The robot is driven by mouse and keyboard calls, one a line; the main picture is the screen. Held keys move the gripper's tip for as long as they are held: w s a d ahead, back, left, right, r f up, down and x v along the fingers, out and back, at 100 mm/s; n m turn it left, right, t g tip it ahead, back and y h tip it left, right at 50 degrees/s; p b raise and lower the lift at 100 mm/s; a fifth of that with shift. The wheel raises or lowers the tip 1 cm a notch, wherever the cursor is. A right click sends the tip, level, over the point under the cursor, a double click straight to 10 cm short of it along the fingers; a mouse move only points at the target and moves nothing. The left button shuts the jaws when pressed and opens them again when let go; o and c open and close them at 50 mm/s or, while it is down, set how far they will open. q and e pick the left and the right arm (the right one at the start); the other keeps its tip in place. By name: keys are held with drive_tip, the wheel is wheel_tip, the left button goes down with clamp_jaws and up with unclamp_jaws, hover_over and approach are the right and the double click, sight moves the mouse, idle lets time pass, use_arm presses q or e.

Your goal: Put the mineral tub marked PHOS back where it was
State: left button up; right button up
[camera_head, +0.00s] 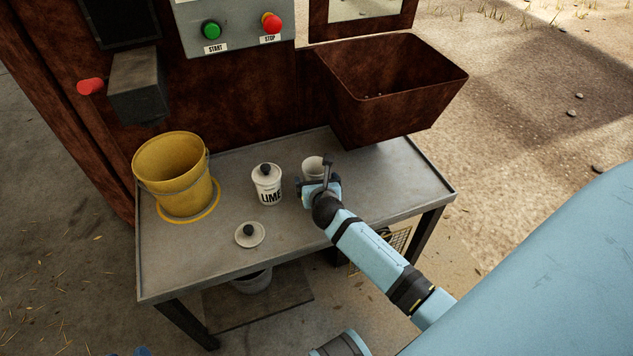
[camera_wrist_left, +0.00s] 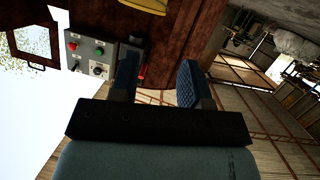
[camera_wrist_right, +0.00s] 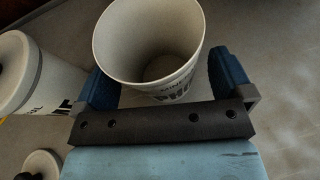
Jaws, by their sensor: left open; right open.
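An open white tub (camera_head: 312,168) stands upright on the metal table, partly hidden behind my right gripper (camera_head: 324,184). In the right wrist view the tub (camera_wrist_right: 150,45) looks empty. Its dark lettering is partly covered, so I cannot read the full mark. My right gripper is open, with one finger on each side of the tub's near part; I cannot tell if they touch it. A white tub marked LIME (camera_head: 268,190), with its lid on, stands just left. A loose lid with a dark knob (camera_head: 249,235) lies in front. My left gripper (camera_wrist_left: 158,80) is open and empty, away from the table.
A yellow bucket (camera_head: 175,178) stands at the table's left, inside a yellow ring. A rusty hopper (camera_head: 390,90) overhangs the back right of the table (camera_head: 200,258). A control box (camera_head: 235,25) is on the wall behind. The table's front left and right end are clear.

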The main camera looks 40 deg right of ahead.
drive_tip(key=shift+s+a+r, duration=0.1)
drive_tip(key=shift+s+r, duration=0.05)
drive_tip(key=shift+r, duration=0.05)
drive_tip(key=p+v, duration=0.2)
drive_tip(key=v, duration=0.4)
drive_tip(key=shift+s+a+r, duration=0.1)
drive_tip(key=shift+s+r, duration=0.05)
drive_tip(key=shift+s, duration=0.05)
use_arm(q)
drive_tip(key=shift+s+a+f+g+y+p, duration=0.3)
drive_tip(key=shift+s+a+f+g+p, duration=0.15)
drive_tip(key=shift+f, duration=0.3)
drive_tip(key=shift+s+a+f+g+y+p, duration=0.2)
drive_tip(key=shift+s+a+f+g+y, duration=0.15)
drive_tip(key=shift+a+f+g, duration=0.3)
use_arm(e)
drive_tip(key=shift+v, duration=2.55)
use_arm(q)
drive_tip(key=shift+d, duration=0.2)
